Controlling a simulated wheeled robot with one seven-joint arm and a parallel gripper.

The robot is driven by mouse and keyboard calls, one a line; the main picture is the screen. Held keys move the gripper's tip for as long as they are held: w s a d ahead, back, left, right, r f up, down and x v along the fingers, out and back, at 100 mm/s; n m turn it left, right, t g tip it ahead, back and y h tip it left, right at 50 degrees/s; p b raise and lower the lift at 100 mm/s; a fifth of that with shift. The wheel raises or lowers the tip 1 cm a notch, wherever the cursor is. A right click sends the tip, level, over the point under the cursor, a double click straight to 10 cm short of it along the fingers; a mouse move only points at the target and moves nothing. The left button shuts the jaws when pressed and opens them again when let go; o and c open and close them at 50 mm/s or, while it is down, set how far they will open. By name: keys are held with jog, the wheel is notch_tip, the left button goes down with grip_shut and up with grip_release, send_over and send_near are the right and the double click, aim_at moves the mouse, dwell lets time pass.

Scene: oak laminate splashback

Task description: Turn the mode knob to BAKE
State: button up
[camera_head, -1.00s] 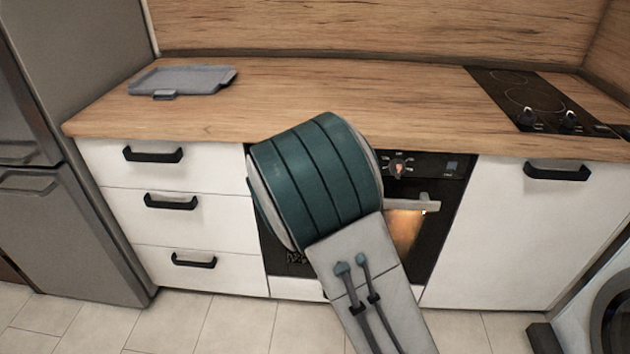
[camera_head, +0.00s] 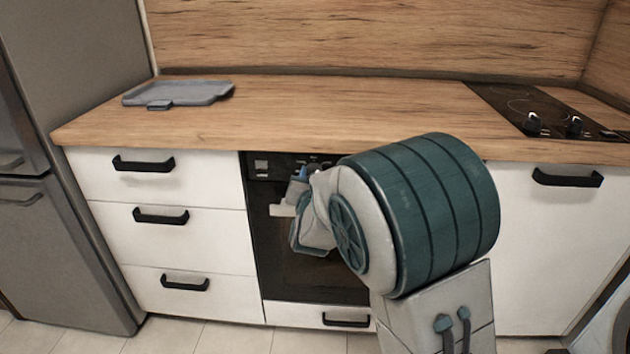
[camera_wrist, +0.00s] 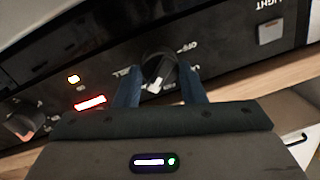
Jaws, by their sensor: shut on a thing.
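The oven's control panel (camera_wrist: 215,50) shows upside down in the wrist view. A dark round knob (camera_wrist: 158,66) on it sits between the two blue fingers of my gripper (camera_wrist: 160,78), which is shut on it. A pale mark shows at the knob's lower edge in that view. The word OFF is printed to its upper right; the other labels around it, BAKE included, cannot be read. In the head view my gripper (camera_head: 302,183) is at the upper left of the oven front and hides the knob.
A second knob (camera_wrist: 22,122), a red lit display (camera_wrist: 90,102) and a LIGHT switch (camera_wrist: 272,28) share the panel. The oven door handle (camera_head: 283,210) is just below my gripper. A grey tray (camera_head: 180,94) and a hob (camera_head: 530,108) are on the worktop.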

jog(key=o, duration=1)
jog(key=s, duration=0.4)
jog(key=s+p, duration=0.1)
jog(key=s, duration=0.4)
jog(key=s+p, duration=0.1)
jog(key=s, duration=0.3)
jog(key=shift+s+d+r, duration=0.2)
jog(key=shift+s+r, duration=0.05)
jog(key=shift+s, duration=0.15)
